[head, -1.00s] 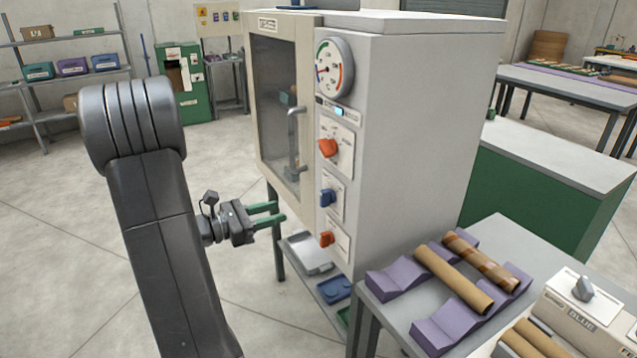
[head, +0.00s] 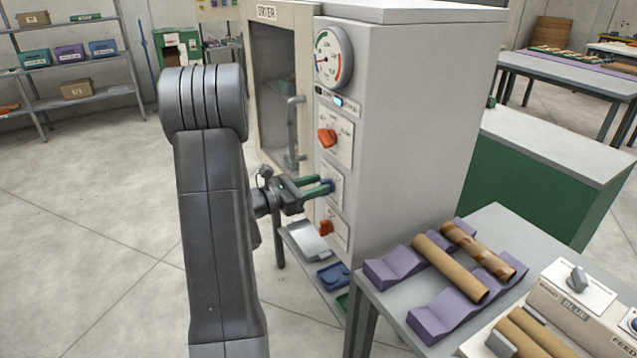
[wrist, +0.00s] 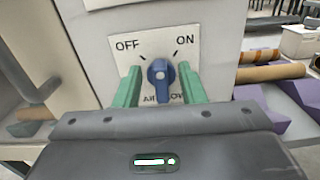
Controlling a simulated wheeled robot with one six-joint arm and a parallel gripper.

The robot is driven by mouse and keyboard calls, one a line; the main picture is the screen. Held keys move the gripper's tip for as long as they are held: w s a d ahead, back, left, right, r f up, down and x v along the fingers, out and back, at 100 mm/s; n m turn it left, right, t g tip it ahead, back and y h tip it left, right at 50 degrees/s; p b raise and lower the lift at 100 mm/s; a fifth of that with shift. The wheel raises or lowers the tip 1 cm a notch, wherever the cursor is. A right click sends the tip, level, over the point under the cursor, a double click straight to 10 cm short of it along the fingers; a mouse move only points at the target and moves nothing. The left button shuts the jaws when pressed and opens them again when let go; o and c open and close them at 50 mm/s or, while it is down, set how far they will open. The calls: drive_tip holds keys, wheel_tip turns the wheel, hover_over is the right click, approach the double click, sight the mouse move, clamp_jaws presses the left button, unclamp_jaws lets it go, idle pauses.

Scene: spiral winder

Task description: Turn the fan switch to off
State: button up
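Small gaps seem to show between fingers and knob. The lettering below the knob is partly hidden.
The dryer door handle (head: 292,130) sticks out just left. A grey table (head: 385,300) with purple cradles (head: 440,310) and cardboard tubes stands at the right.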

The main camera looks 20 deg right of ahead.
drive_tip(key=shift+d, duration=0.6)
clamp_jaws()
drive_tip(key=shift+w, duration=0.1)
drive_tip(key=shift+w+a+f+n+p, duration=0.1)
drive_tip(key=shift+w+n+p, duration=0.1)
drive_tip(key=shift+n+p, duration=1)
drive_tip(key=shift+w+d+n+p, duration=0.15)
drive_tip(key=shift+n+p, duration=0.45)
drive_tip(key=shift+n, duration=1.05)
drive_tip(key=shift+w+a+f+n+p, duration=0.1)
drive_tip(key=shift+w+a+n+p, duration=0.1)
drive_tip(key=shift+n+p, duration=1)
drive_tip(key=shift+n, duration=0.25)
